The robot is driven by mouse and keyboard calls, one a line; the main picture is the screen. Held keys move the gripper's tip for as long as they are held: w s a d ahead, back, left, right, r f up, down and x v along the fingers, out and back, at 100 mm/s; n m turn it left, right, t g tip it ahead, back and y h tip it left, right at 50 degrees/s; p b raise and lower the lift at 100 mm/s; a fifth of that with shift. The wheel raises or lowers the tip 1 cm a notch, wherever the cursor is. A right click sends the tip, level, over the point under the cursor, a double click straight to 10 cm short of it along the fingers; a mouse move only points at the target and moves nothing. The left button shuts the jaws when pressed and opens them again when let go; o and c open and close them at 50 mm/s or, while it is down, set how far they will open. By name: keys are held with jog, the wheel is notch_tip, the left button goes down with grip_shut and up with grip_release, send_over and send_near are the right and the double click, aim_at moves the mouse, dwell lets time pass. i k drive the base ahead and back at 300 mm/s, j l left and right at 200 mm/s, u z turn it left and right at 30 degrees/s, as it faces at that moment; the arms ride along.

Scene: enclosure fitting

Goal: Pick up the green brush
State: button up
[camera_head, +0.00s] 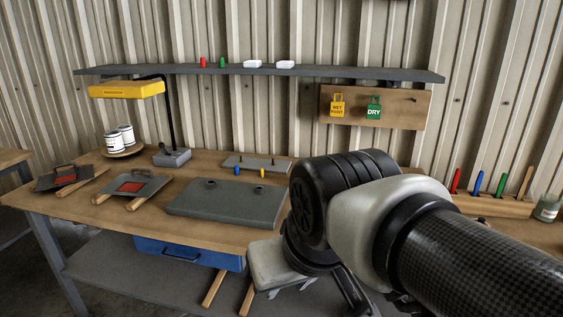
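A slim green handle (501,183), which looks like the green brush, stands upright in a wooden rack (490,206) at the right of the bench. It is between a blue handle (478,182) on its left and a plain wooden one (525,182) on its right. A red handle (456,180) stands at the rack's left end. The lower end of the green handle is hidden in the rack. My gripper (293,287) hangs at the bench's front edge, well left of the rack. Its fingers are mostly hidden, so their opening is unclear.
A grey plate (225,204) lies mid-bench, near my arm. A yellow lamp (125,90) and white tins (118,138) stand at the left. A glass jar (547,208) is right of the rack. A shelf (260,71) and tag board (410,108) are above. My arm hides part of the bench.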

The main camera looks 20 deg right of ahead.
aim_at(501, 182)
jog(key=z, duration=1.8)
